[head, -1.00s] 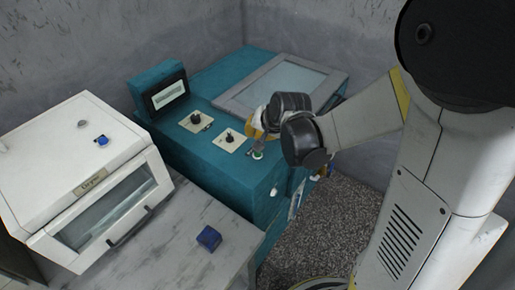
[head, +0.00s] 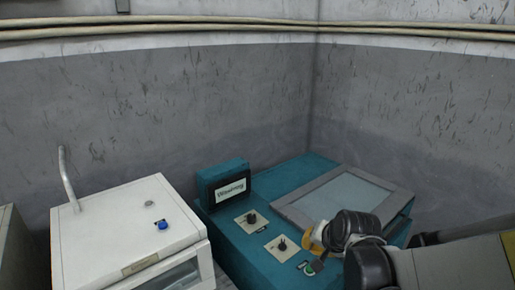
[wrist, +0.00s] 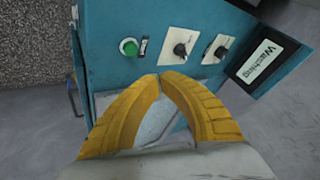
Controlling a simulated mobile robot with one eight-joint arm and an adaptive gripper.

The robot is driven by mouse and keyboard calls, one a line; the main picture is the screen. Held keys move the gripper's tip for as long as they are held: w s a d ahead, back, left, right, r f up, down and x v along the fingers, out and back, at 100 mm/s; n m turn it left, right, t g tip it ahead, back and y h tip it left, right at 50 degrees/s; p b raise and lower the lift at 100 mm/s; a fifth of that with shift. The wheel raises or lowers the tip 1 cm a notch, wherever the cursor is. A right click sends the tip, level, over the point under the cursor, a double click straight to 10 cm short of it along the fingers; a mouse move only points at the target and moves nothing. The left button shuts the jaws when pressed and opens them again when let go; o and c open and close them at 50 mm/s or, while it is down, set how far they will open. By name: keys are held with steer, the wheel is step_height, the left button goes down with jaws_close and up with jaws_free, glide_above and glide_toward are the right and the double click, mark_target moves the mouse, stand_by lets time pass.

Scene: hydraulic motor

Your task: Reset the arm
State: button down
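My gripper (wrist: 159,77) has two curved yellow fingers whose tips meet in the wrist view, with nothing seen between them. In the head view my gripper (head: 311,240) is above the front control side of the teal machine (head: 240,246), partly hidden by my dark wrist. A green button (wrist: 129,47) and two black knobs on pale plates, one nearer (wrist: 181,50) and one farther (wrist: 220,52), show past the fingertips.
A white cabinet (head: 110,228) with a blue knob (head: 163,225) stands left of the machine. A grey-framed panel (head: 345,192) lies on the machine top behind my gripper. Grey walls (head: 170,110) close the back and right. The air above the machine is clear.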

steer(key=s+r+n+b, duration=0.1)
steer(key=s+r+n, duration=0.2)
steer(key=s, duration=0.7)
steer(key=s+r+n+h+b, duration=0.1)
steer(key=s+r+n, duration=0.2)
steer(key=s, duration=0.7)
steer(key=shift+d+r+h, duration=0.3)
steer(key=shift+r, duration=0.1)
steer(key=shift+w+f, duration=0.1)
